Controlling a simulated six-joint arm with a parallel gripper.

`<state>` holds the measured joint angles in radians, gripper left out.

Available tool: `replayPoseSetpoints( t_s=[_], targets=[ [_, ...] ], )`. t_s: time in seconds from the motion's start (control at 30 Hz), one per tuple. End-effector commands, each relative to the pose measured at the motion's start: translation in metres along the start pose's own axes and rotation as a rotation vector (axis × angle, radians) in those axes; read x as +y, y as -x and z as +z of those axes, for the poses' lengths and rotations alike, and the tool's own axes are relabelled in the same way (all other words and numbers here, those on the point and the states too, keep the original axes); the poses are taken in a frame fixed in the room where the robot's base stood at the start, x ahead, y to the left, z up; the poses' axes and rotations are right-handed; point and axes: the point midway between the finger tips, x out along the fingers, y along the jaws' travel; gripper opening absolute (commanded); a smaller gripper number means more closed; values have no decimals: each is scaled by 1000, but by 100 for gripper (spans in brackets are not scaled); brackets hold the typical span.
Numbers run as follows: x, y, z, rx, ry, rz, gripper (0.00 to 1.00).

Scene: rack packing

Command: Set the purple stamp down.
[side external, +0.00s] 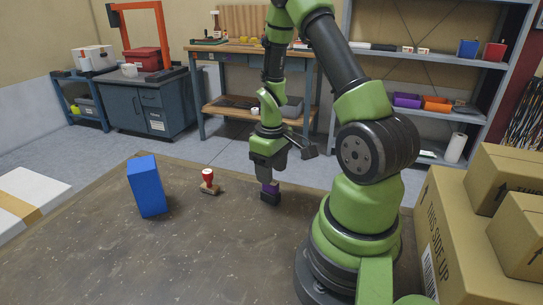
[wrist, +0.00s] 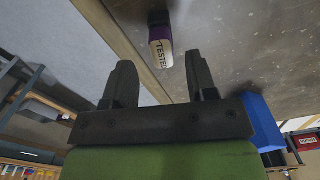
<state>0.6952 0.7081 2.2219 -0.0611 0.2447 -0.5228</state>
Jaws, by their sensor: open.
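The purple stamp (side external: 270,187) has a dark lower part and appears upright on the brown table, directly under my gripper (side external: 268,177). In the wrist view the purple stamp (wrist: 160,45) shows a pale label with dark lettering, beyond and between the fingertips of my gripper (wrist: 159,62). The two fingers are spread, with a gap on each side of the stamp. My gripper is open and holds nothing. How far the fingertips reach down beside the stamp is hard to tell.
A red-topped stamp (side external: 208,180) stands left of the purple one. A tall blue block (side external: 147,186) is further left, and its side also shows in the wrist view (wrist: 262,122). Cardboard boxes (side external: 458,235) are at the right. The front of the table (side external: 190,265) is clear.

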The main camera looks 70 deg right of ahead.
Motion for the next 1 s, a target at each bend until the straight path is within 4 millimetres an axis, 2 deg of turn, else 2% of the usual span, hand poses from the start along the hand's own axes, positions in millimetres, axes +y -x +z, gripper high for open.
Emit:
replayPoseSetpoints(
  t_s=[0.1,0.33,0.47,0.57,0.67,0.8,0.9,1.0],
  targets=[
    [0,20,-1,6,0,3,52],
    [-1,41,-1,7,0,3,52],
    [-14,66,-8,55,-8,16,52],
    [-37,100,-12,133,-26,22,52],
    [-69,139,-8,232,-51,3,52],
    [-111,185,12,363,-80,-67,52],
    [-136,209,36,441,-95,-143,52],
    [-154,225,59,497,-104,-224,52]
  ],
)
